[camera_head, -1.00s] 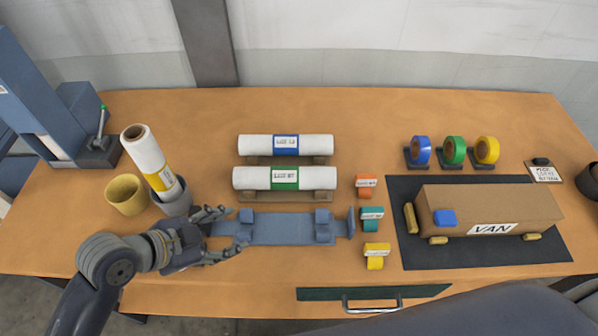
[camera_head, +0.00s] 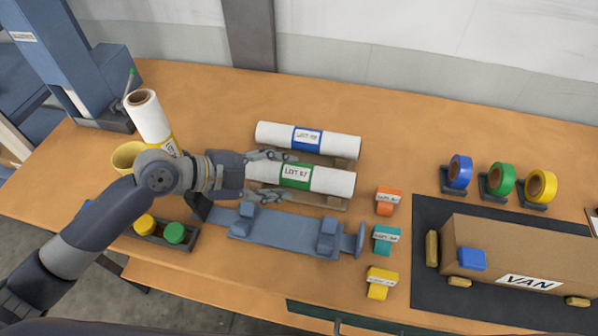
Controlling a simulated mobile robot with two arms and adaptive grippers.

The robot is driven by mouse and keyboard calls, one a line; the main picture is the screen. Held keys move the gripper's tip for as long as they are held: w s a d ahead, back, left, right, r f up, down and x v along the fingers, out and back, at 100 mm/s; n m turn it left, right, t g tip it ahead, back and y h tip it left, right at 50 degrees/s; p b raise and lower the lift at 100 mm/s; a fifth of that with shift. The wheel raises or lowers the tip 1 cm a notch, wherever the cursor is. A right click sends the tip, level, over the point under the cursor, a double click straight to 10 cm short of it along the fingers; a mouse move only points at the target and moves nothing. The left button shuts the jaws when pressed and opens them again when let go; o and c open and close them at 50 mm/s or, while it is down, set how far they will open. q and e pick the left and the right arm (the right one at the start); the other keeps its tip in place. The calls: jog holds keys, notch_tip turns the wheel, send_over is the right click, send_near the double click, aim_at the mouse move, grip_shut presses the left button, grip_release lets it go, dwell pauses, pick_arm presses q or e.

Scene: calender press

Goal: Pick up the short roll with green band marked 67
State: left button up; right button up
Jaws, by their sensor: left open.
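The short white roll (camera_head: 333,182) has a green band with a white label, which appears to read LOT 67. It lies level on a wooden cradle in the middle of the table. My left gripper (camera_head: 284,176) is open, with one finger along the roll's far side and one along its near side, around its left part. Whether the fingers touch it cannot be told. My gripper and wrist hide the roll's left end. My right gripper is not in view.
A white roll with a blue band (camera_head: 343,144) lies just behind. A blue-grey stand (camera_head: 280,232) is in front. An upright roll (camera_head: 148,117) and a yellow cup (camera_head: 125,156) stand left. Orange (camera_head: 388,201), teal and yellow tagged blocks sit right, before a cardboard van (camera_head: 520,248).

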aim_at(299, 178)
pick_arm(q)
jog(key=shift+w+d+f, duration=0.2)
jog(key=shift+d, duration=0.3)
jog(key=shift+d+f+p, duration=0.15)
jog(key=shift+d+p, duration=0.05)
jog(key=shift+p, duration=0.15)
jog(key=p+x, duration=0.2)
jog(key=x, duration=0.2)
jog(key=shift+d+f, duration=0.1)
jog(key=shift+w+d+f, duration=0.1)
jog(key=shift+d+f, duration=0.05)
jog(key=shift+c, duration=0.8)
jog(key=c, duration=0.7)
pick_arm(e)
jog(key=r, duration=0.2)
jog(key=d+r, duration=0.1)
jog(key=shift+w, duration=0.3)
